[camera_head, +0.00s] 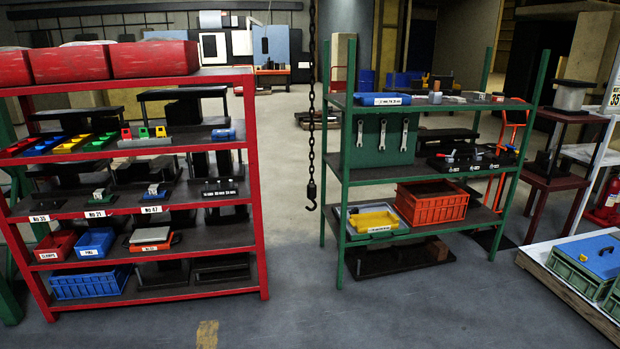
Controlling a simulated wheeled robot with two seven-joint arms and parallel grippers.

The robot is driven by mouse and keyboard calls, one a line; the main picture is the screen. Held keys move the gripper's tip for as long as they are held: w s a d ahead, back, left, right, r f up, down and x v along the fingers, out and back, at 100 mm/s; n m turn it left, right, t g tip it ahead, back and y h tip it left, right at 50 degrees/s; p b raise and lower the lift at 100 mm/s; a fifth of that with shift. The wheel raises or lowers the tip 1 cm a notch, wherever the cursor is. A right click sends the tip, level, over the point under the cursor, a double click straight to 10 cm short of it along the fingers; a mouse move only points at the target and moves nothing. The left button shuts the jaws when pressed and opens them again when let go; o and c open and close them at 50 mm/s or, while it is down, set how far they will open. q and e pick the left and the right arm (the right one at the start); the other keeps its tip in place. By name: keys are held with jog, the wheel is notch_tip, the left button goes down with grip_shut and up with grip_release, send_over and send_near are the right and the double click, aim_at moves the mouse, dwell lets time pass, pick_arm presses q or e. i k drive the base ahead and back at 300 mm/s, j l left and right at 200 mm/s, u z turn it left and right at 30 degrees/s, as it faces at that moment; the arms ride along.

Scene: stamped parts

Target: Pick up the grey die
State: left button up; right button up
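Small die-like blocks sit on the middle shelf of the red rack (257,190), above white number labels. One is a small grey block (99,194) above the label No 21. A darker block (41,207) stands to its left, and a blue-and-grey block (153,191) to its right. I cannot tell for certain which one is the grey die. Neither of my grippers is in view.
A chain with a hook (311,190) hangs between the racks. Grey floor (340,320) in front is clear. A low platform (565,285) holds green crates at right.

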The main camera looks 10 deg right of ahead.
aim_at(479, 97)
jog(key=i+l+z, duration=0.1)
jog(key=i+z, duration=0.4)
jog(key=i, duration=0.15)
jog(key=i+j+z, duration=0.2)
jog(key=i+z, duration=0.3)
jog(key=i, duration=0.15)
jog(key=i+l, duration=0.45)
jog(key=i+l+z, duration=0.1)
jog(key=i+l, duration=0.35)
jog(key=i, duration=0.2)
jog(key=i+l, duration=0.15)
jog(key=l, duration=0.2)
jog(key=i+l+u, duration=0.1)
jog(key=l, duration=0.25)
jog(key=i+l+u, duration=0.1)
jog(key=l, duration=0.3)
jog(key=i, duration=0.1)
